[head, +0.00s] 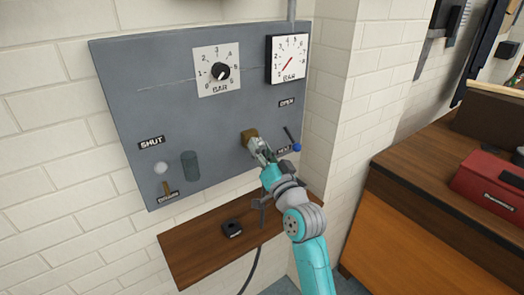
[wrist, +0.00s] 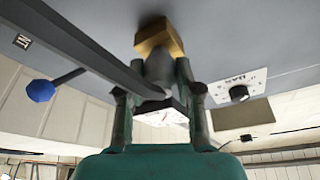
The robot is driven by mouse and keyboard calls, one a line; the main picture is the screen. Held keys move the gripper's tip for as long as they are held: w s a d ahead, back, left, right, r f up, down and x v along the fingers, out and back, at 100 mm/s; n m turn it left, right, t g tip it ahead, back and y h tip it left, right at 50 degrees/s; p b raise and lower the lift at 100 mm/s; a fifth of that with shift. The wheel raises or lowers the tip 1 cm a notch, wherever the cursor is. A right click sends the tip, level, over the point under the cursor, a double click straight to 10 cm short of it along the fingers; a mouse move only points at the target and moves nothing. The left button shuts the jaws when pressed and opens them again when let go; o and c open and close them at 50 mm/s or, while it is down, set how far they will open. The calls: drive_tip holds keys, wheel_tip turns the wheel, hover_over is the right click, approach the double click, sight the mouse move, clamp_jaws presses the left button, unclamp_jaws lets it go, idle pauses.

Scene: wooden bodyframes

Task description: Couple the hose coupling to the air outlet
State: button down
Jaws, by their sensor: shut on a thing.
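The air outlet (head: 249,135) is a brass block on the grey wall panel; it also shows in the wrist view (wrist: 158,38). My gripper (head: 262,156) is just in front of it. In the wrist view its fingers (wrist: 160,95) are shut on the grey hose coupling (wrist: 158,68). The coupling's front end meets the brass block in the picture; I cannot tell whether it is locked on. A dark hose (wrist: 80,48) runs from the coupling across the view, and hangs below the shelf in the head view (head: 252,268). My gripper hides most of the coupling there.
A blue-tipped lever (head: 292,138) is close right of the outlet. A wooden shelf (head: 195,250) below bears a small black block (head: 232,228).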

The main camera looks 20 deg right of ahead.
drive_tip(key=shift+w+a, duration=0.1)
drive_tip(key=shift+w, duration=0.25)
drive_tip(key=c, duration=0.7)
unclamp_jaws()
drive_tip(key=v, duration=1.2)
drive_tip(key=s+f+g+h, duration=0.3)
drive_tip(key=s+f, duration=1.6)
drive_tip(key=s, duration=0.1)
drive_tip(key=s+n+g, duration=0.1)
drive_tip(key=s, duration=0.7)
drive_tip(key=s+f+n+g, duration=0.1)
drive_tip(key=s+n, duration=0.1)
drive_tip(key=s, duration=0.6)
drive_tip(key=s+n+g, duration=0.1)
drive_tip(key=s, duration=0.8)
drive_tip(key=shift+a+f, duration=0.3)
drive_tip(key=shift+f, duration=0.05)
